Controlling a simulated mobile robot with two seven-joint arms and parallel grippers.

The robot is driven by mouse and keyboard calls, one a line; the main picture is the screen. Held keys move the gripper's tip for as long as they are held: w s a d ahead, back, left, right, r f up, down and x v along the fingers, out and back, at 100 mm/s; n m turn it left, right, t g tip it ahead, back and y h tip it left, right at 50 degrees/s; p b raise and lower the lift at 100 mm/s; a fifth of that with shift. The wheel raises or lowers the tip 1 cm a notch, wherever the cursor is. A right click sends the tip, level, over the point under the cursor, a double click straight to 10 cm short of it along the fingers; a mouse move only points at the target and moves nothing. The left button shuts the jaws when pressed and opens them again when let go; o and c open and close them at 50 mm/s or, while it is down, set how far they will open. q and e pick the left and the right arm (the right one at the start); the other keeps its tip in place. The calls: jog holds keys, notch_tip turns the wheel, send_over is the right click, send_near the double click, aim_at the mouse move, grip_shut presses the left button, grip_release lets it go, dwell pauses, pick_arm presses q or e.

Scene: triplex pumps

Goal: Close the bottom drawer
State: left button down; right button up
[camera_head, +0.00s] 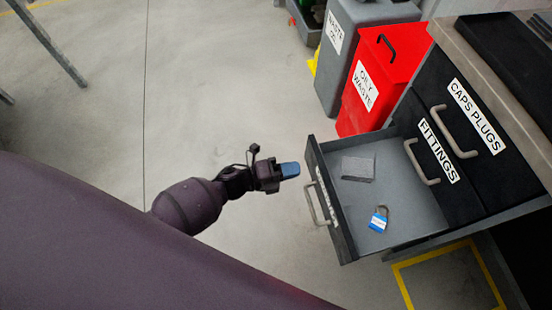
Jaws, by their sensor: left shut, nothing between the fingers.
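The bottom drawer (333,207) of the dark cabinet is pulled out to the left. Its front carries a grey bar handle and a label that is mostly turned away. Inside lie a grey block (358,168) and a padlock with a blue and white tag (379,219). My left gripper (290,170) is shut and empty, its blue fingertips just left of the drawer front's upper corner; a small gap seems to separate them. My right gripper does not show.
Above are shut drawers labelled FITTINGS (437,150) and CAPS PLUGS (474,117). A red oily waste bin (379,84) and a grey waste bin (352,44) stand behind the open drawer. Yellow floor tape (405,288) lies below right.

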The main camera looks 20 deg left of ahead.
aim_at(318, 164)
pick_arm(q)
jog(key=shift+b+x, duration=0.3)
jog(key=shift+x, duration=2.15)
